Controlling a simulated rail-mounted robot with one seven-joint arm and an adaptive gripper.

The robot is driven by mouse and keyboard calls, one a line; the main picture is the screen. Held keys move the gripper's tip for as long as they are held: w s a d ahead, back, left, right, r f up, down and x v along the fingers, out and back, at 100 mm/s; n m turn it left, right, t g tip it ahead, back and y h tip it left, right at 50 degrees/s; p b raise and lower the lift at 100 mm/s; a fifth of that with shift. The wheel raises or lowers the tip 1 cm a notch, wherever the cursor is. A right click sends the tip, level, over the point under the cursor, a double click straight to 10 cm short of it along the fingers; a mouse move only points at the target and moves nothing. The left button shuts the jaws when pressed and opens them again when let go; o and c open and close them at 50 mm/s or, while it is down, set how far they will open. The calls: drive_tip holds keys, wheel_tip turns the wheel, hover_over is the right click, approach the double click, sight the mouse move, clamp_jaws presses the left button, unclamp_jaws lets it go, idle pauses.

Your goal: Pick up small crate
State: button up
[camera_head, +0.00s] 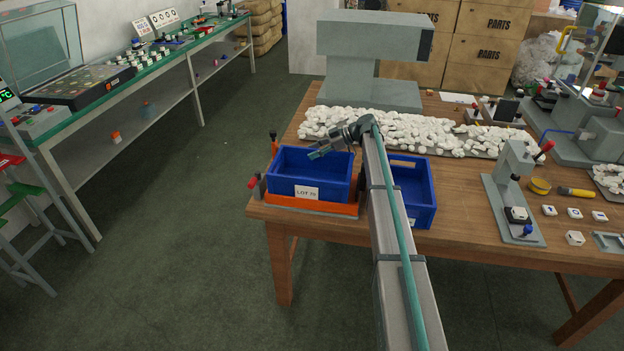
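A blue crate (310,182) with a white label reading "LOT" and an unclear number sits upright in an orange holder (310,205) at the table's front left corner. A second blue crate (425,208) stands to its right, partly hidden behind my arm. I cannot tell by size which one is the small crate. My gripper (316,153) is over the back rim of the left crate and points left. Its fingers are small in view, and I cannot tell whether they are apart or touch the crate. No held thing shows.
White parts (400,130) lie in a long heap behind the crates. A grey machine (370,55) stands at the back. A small press (512,190) is on the right.

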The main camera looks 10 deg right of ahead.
clamp_jaws()
drive_tip(key=shift+s+r, duration=0.1)
idle(0.4)
